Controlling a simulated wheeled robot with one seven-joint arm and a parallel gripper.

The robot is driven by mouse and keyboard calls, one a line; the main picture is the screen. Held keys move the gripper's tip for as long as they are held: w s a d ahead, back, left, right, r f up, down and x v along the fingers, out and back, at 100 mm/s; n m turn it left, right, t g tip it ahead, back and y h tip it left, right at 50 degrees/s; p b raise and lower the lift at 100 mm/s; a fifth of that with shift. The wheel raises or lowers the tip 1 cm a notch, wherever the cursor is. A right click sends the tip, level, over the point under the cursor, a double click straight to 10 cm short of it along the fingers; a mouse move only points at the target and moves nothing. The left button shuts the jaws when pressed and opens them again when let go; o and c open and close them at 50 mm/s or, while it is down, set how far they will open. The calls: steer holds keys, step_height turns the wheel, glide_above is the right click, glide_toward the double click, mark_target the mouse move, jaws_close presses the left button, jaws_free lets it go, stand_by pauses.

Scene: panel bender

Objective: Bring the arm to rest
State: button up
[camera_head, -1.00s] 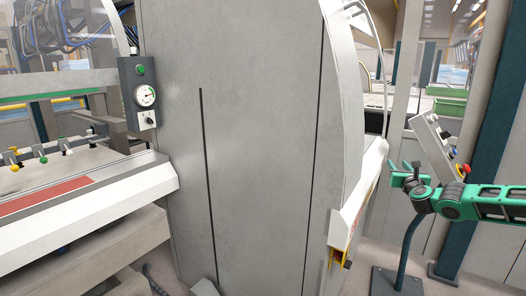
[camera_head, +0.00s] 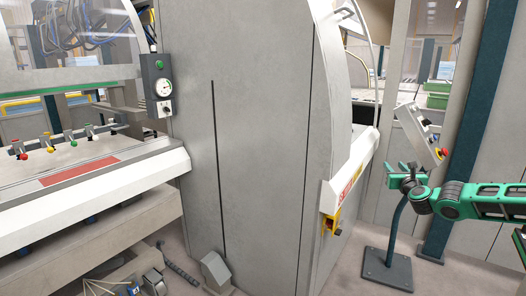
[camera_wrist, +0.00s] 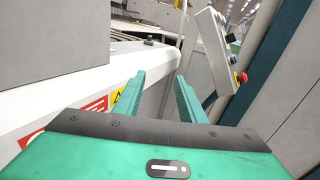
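My green arm reaches in from the right edge of the head view. My gripper (camera_head: 403,170) is at its end, in front of the stand of a tilted control box (camera_head: 415,133). In the wrist view my gripper (camera_wrist: 160,92) shows two green fingers spread apart with nothing between them, so it is open and empty. The control box (camera_wrist: 219,48) also shows there, beyond the fingers and to the right, with a red and a blue knob. Whether the gripper touches anything is not clear, but no contact shows.
A large grey machine housing (camera_head: 260,130) stands in the middle. The control box's stand has a floor plate (camera_head: 387,268). A dark blue post (camera_head: 478,110) rises behind my arm.

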steer(key=s+a+f+n+g+y, duration=0.4)
steer(key=a+f+n, duration=0.4)
steer(key=a+n, duration=0.2)
steer(key=s+a+f+n+g, duration=0.2)
steer(key=s+f+n+g, duration=0.2)
steer(key=s+n, duration=0.45)
steer(key=s+d+r+n+g+h, duration=0.1)
steer(key=s+d+r+n+g, duration=0.15)
steer(key=s, duration=0.65)
steer(key=s+d+r+n+g+h, duration=0.1)
steer(key=s+r+n+g, duration=0.15)
steer(key=s, duration=0.75)
steer(key=s+d+r+n+g+h, duration=0.1)
steer(key=s+n+g, duration=0.15)
steer(key=s, duration=0.65)
steer(key=s+a+r+n+g+y, duration=0.1)
steer(key=s+n, duration=0.1)
steer(key=s, duration=0.8)
steer(key=s+a+r+n+g+y, duration=0.1)
steer(key=s+a+r+n, duration=0.1)
steer(key=s, duration=0.8)
steer(key=shift+s+a+r+n, duration=0.2)
steer(key=shift+s+a+n, duration=0.1)
steer(key=shift+n, duration=0.1)
